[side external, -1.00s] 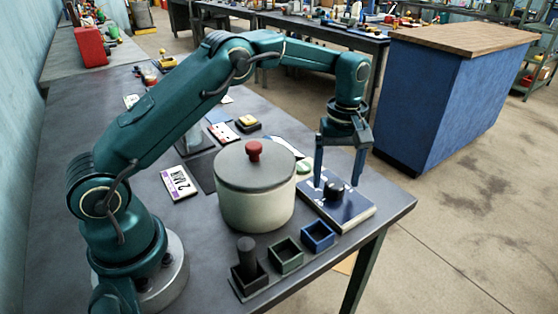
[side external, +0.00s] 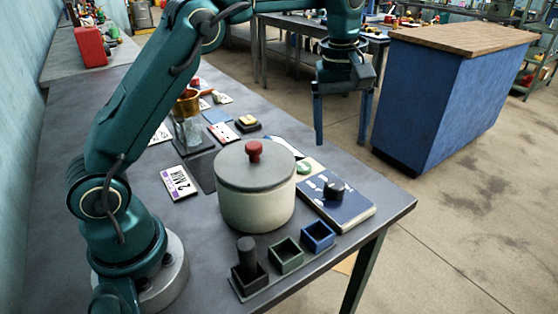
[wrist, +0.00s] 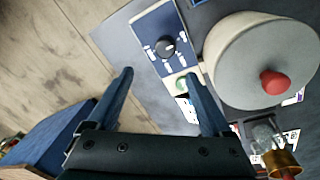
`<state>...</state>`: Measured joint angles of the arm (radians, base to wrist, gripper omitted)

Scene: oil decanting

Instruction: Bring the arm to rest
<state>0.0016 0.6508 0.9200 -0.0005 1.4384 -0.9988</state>
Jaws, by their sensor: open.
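My gripper (side external: 342,128) is open and empty, raised above the far right edge of the table in the side view. Its two fingers point down and stand well apart. In the wrist view my gripper (wrist: 165,95) shows nothing between the fingertips but the table and part of the blue panel below. The blue panel with a black knob (side external: 335,190) lies on the table under and in front of the gripper; the knob also shows in the wrist view (wrist: 166,46).
A lidded pot with a red knob (side external: 255,195) stands mid-table. A glass vessel with a brass-coloured top (side external: 188,125) stands behind it. A rack of small square holders (side external: 285,255) sits at the front. A blue cabinet (side external: 450,105) stands beyond the table's right edge.

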